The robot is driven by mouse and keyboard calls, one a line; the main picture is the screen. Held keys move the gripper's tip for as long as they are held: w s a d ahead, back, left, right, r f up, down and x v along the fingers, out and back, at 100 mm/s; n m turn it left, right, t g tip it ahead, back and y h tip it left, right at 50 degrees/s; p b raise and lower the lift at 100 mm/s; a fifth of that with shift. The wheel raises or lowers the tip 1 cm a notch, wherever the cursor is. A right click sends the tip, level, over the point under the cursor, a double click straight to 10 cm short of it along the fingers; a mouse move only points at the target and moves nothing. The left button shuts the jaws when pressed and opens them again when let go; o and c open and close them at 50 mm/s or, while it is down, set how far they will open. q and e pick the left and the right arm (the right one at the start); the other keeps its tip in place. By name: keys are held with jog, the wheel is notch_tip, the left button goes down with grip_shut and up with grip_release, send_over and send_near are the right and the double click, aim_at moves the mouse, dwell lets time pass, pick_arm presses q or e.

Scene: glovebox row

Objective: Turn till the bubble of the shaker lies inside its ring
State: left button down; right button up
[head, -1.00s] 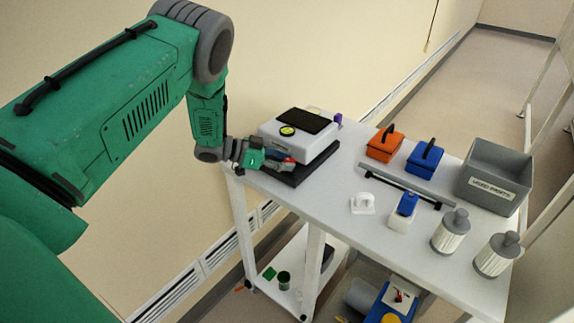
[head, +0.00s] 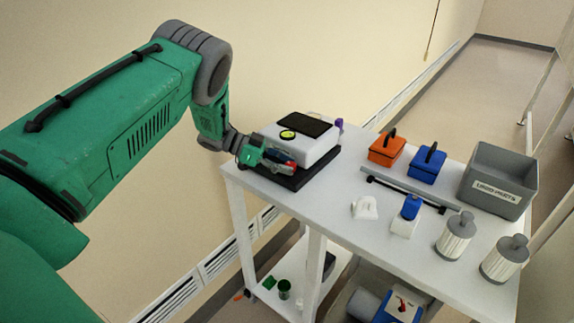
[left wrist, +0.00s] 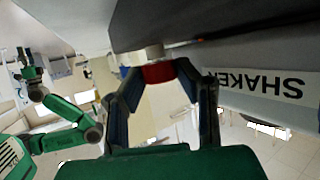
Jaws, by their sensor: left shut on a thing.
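The shaker (head: 316,145) is a white box with a black top plate, standing on a dark base at the far left end of the bench. Its round yellow-green bubble level (head: 287,135) sits on the top near the left corner; the bubble's place in the ring is too small to tell. My left gripper (head: 284,161) is low at the shaker's near left side. In the left wrist view its fingers are closed around a red foot knob (left wrist: 158,72) under the labelled shaker body (left wrist: 262,84). My right gripper (left wrist: 29,68) shows small in that view, its opening unclear.
On the bench (head: 330,185) stand an orange case (head: 386,151), a blue case (head: 426,167), a grey bin (head: 497,180), a blue-capped bottle (head: 407,217) and two ribbed canisters (head: 455,237). A grey bar lies before the cases.

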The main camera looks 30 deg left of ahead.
pick_arm(q)
jog(key=shift+w+a+r, duration=0.1)
jog(key=shift+w+r, duration=0.1)
jog(key=shift+r, duration=0.05)
jog(key=c, duration=1.2)
grip_release()
jog(key=shift+s+f, duration=0.1)
jog(key=shift+f, duration=0.15)
jog(key=shift+a, duration=0.1)
jog(key=shift+v, duration=4)
jog(key=shift+f, duration=0.15)
